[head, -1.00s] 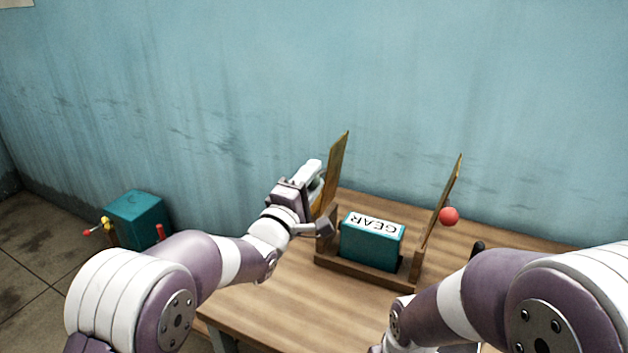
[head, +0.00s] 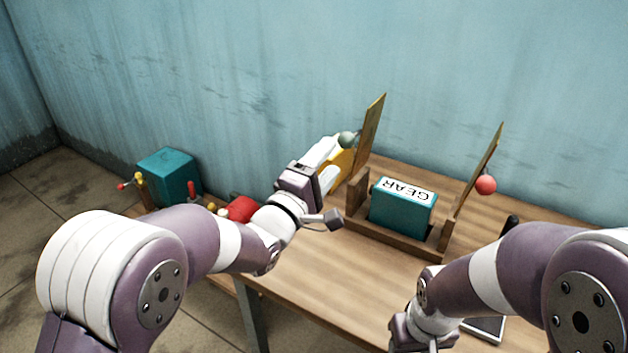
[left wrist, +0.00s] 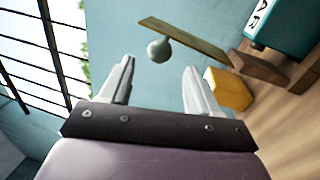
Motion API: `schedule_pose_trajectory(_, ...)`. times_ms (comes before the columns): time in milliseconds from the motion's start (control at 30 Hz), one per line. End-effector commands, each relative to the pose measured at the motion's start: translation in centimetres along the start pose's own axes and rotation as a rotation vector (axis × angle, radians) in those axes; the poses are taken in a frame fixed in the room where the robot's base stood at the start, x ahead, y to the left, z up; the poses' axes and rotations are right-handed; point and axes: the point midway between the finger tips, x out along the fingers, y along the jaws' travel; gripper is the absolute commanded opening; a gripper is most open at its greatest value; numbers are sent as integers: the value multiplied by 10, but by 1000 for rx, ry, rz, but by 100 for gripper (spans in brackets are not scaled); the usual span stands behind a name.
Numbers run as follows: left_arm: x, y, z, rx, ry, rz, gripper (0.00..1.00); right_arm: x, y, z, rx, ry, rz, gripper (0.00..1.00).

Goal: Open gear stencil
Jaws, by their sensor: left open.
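A teal block labelled GEAR (head: 401,212) sits in a wooden stencil frame (head: 398,237) on the table. Its left wooden flap (head: 372,125) and right flap (head: 480,172) both stand up, leaning outward, with the block uncovered between them. A grey-green knob (head: 347,139) is on the left flap and a red knob (head: 486,184) on the right. My left gripper (head: 335,158) is open beside the left flap. In the left wrist view the knob (left wrist: 159,50) shows beyond the open, empty fingers (left wrist: 159,70). My right gripper (head: 422,333) is at the bottom; its fingers are not clear.
A yellow object (head: 341,165) stands behind my left gripper, close to the left flap. A teal box (head: 169,175) with coloured knobs and a red object (head: 238,208) are to the left. A dark-edged flat item (head: 485,329) lies by my right arm. The table's front middle is clear.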

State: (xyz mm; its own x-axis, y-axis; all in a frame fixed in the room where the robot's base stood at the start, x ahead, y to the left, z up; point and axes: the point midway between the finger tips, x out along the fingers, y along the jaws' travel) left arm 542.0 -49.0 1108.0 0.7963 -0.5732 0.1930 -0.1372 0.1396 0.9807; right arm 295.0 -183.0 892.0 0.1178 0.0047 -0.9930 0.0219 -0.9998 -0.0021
Motion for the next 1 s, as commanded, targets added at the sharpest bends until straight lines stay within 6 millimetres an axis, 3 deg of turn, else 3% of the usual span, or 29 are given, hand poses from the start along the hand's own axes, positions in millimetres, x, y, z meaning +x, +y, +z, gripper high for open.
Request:
schedule_pose_trajectory(100,-25,-1,0,1,1,-1,61,5,0,0,0,0,0,50)
schedule_pose_trajectory(300,-49,0,0,0,0,0,61,7,0,1,0,0,0,50)
schedule_pose_trajectory(767,-53,-1,0,45,1,-6,61,7,0,1,0,0,0,50)
schedule_pose_trajectory(867,-56,-25,-7,226,23,-122,61,7,0,1,0,0,0,50)
schedule_pose_trajectory(967,-80,-77,-22,511,20,-411,61,6,0,1,0,0,0,50)
schedule_pose_trajectory(1000,-97,-94,-29,631,-6,-553,61,2,0,0,0,0,0,50)
